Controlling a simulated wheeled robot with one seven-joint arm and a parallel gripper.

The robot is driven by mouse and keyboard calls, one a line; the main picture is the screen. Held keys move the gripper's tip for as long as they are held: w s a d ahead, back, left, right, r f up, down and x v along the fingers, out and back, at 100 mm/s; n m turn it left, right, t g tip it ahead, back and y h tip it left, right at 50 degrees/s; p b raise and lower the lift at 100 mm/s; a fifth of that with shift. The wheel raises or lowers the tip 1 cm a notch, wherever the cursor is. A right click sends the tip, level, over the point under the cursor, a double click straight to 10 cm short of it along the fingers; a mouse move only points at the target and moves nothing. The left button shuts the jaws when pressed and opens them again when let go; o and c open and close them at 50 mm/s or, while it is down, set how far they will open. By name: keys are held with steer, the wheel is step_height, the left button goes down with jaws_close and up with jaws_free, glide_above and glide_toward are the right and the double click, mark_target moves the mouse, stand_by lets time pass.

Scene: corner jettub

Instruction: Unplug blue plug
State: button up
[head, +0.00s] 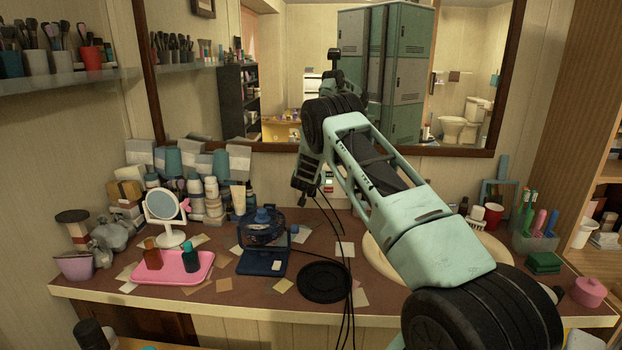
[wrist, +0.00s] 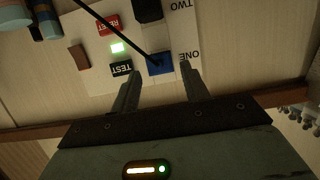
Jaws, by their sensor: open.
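The blue plug (wrist: 160,63) sits in the lower socket of a white outlet panel (wrist: 105,80), beside the upside-down word ONE. A black cord (wrist: 105,27) runs to it from the upper left. My gripper (wrist: 159,72) is open, with one finger on each side just below the blue plug in the wrist view; I cannot tell whether they touch it. A black plug (wrist: 148,9) sits beside the word TWO. The panel also has a red RESET button (wrist: 108,26), a black TEST button (wrist: 121,68) and a lit green light (wrist: 118,48). In the head view my arm hides the plug.
The counter (head: 215,285) below holds a pink tray (head: 185,275), a small round mirror (head: 163,206), a blue-black appliance (head: 263,240) and a round black pad (head: 323,282). Black cords (head: 340,225) hang in front of the wall. A large mirror (head: 290,95) is above.

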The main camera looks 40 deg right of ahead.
steer(key=shift+x, duration=1.4)
steer(key=shift+c, duration=0.3)
steer(key=c, duration=0.9)
steer(key=shift+s+a+b, duration=0.25)
steer(key=shift+s+a, duration=0.7)
steer(key=shift+a, duration=0.2)
steer(key=shift+s+a+b, duration=0.25)
steer(key=shift+s+a, duration=0.75)
steer(key=shift+a, duration=0.15)
